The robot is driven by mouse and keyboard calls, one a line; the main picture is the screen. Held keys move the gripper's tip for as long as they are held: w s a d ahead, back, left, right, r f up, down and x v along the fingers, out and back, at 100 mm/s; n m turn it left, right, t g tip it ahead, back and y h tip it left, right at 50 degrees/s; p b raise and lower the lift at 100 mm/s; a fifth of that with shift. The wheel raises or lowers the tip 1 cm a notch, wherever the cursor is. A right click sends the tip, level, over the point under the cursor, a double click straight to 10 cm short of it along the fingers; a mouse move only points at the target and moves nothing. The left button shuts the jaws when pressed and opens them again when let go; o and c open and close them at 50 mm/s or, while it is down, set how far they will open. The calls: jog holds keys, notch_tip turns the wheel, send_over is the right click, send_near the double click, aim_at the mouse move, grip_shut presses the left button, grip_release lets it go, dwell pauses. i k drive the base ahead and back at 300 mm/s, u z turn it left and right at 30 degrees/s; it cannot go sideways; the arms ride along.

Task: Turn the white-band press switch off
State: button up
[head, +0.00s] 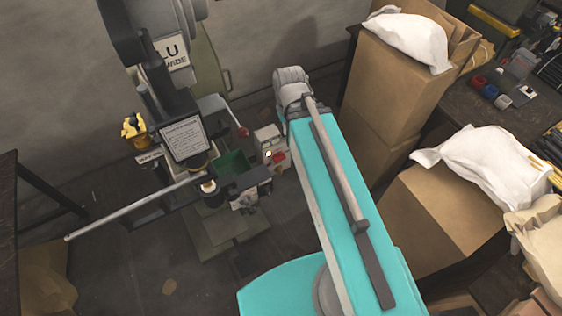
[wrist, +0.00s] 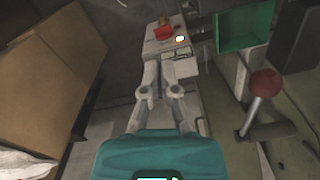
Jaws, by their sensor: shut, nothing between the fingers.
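A press (head: 185,110) with a large grey head and a label plate stands at the left of the head view. I cannot make out a white band on it for certain. A pale control box (head: 268,140) with a red part is at its right side, partly beside my arm. In the wrist view the control box (wrist: 165,52) shows a red switch or button (wrist: 163,33) and a round white button (wrist: 180,39). My gripper (wrist: 162,88) is shut and empty, its fingers pointing at the near end of the box. Whether they touch it is unclear.
A lever with a red knob (wrist: 265,83) and a green bin (wrist: 245,28) lie right of my gripper in the wrist view. Cardboard boxes (head: 395,80) with white bags stand at the right. A long rod (head: 130,208) sticks out left from the press.

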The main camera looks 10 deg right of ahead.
aim_at(279, 157)
jog(key=u, duration=0.1)
jog(key=k, duration=1.65)
jog(key=u, duration=0.35)
jog(key=i, duration=1)
